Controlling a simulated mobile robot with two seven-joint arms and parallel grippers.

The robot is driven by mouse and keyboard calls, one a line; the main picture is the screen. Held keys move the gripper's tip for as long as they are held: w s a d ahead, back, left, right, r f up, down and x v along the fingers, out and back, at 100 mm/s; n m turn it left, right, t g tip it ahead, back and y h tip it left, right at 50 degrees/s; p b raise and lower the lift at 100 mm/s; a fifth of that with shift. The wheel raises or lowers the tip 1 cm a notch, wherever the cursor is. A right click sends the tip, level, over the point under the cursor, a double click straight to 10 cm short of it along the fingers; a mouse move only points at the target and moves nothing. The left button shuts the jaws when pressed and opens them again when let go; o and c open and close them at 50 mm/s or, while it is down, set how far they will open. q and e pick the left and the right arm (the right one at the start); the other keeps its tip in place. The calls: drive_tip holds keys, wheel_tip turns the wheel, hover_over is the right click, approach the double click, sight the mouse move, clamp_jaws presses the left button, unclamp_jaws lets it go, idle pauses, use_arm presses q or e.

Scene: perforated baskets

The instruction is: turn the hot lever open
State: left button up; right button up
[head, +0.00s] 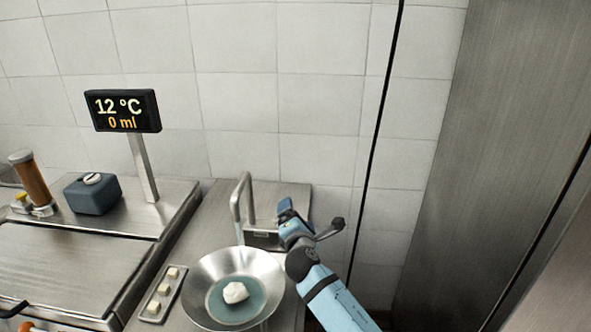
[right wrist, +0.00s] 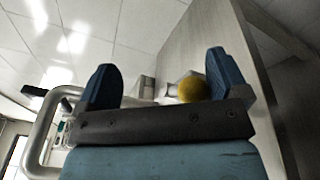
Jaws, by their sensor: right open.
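The steel faucet (head: 241,205) rises behind the basin, and its curved pipe also shows at the left of the right wrist view (right wrist: 40,135). My right gripper (head: 286,208) is just right of the faucet, in front of the tiled wall. In the right wrist view its blue fingers (right wrist: 160,64) are apart. A yellow round knob (right wrist: 192,89) on a pale stem shows between them, nearer the right finger; I cannot tell whether it touches. Whether this knob belongs to the hot lever is unclear. In the head view my gripper hides that spot. My left gripper is not in view.
A round metal basin (head: 205,271) holds a white lump (head: 235,292). A small tray (head: 160,293) with pale pieces lies left of it. A display (head: 123,111) reads 12 °C and 0 ml. A tall metal panel (head: 480,150) stands right.

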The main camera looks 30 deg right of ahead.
drive_tip(key=r+p, duration=0.1)
drive_tip(key=r, duration=0.7)
drive_tip(key=r+p, duration=0.1)
drive_tip(key=r, duration=0.7)
drive_tip(key=shift+s+a+r, duration=0.15)
drive_tip(key=shift+a+r, duration=0.05)
drive_tip(key=shift+r, duration=0.2)
drive_tip(key=shift+c, duration=1)
